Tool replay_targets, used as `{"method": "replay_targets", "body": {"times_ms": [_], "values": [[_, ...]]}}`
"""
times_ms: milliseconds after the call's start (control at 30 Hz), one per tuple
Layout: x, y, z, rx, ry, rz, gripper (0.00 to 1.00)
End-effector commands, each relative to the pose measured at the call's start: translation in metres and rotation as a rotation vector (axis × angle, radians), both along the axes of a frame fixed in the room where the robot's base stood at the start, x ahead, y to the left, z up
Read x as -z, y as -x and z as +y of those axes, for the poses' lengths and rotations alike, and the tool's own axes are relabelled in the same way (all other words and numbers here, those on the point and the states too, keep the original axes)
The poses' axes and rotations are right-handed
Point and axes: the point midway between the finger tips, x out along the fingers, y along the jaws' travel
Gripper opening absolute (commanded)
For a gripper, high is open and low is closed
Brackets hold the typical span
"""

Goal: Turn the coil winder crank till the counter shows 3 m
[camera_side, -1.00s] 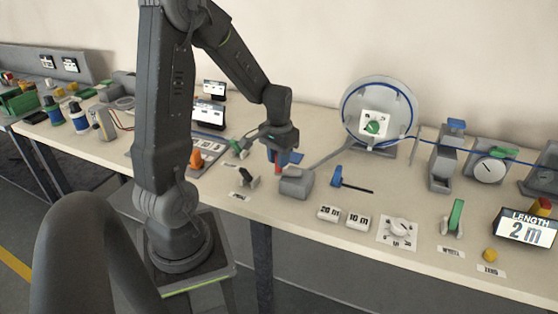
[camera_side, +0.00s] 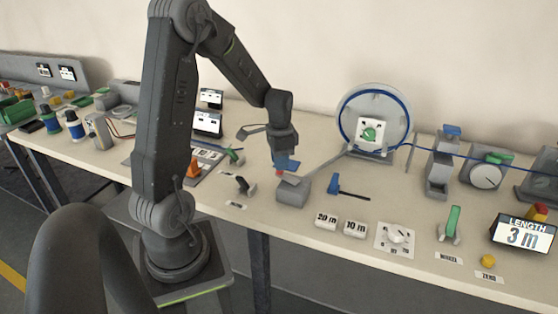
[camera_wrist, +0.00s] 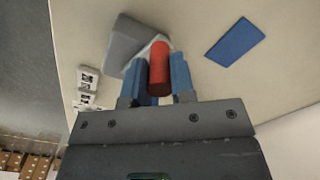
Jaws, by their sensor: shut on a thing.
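The crank has a red handle (camera_wrist: 160,70), which sits between the blue fingers of my gripper (camera_wrist: 157,80) in the wrist view. My gripper (camera_side: 284,165) is shut on this handle, just above the grey crank box (camera_side: 292,191) in the side view. A grey arm runs from the box toward the winder wheel (camera_side: 374,116), a clear disc with a blue coil around its rim. The length counter (camera_side: 525,234) at the right reads 3 m. The handle is mostly hidden by the fingers in the side view.
A blue-handled tool (camera_side: 334,184) lies right of the crank box. White 20 m (camera_side: 326,221) and 10 m (camera_side: 355,229) blocks, a dial (camera_side: 397,237) and a green lever (camera_side: 453,222) stand along the front. A blue line runs right from the wheel.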

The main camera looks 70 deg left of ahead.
Motion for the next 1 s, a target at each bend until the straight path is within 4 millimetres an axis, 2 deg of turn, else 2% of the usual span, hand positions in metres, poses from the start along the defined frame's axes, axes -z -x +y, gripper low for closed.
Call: {"method": "replay_targets", "body": {"times_ms": [367, 400, 633, 867, 1000], "values": [[-0.0008, -0.0011, 0.0007, 0.004, -0.003, -0.003, 0.0], [-0.0008, -0.0011, 0.0007, 0.003, -0.003, -0.003, 0.24], [-0.0005, -0.0008, 0.0004, 0.003, -0.002, -0.002, 0.46], [-0.0003, -0.0005, 0.0001, 0.003, -0.001, -0.001, 0.48], [-0.0075, -0.0011, 0.0007, 0.003, -0.003, -0.003, 0.48]]}}
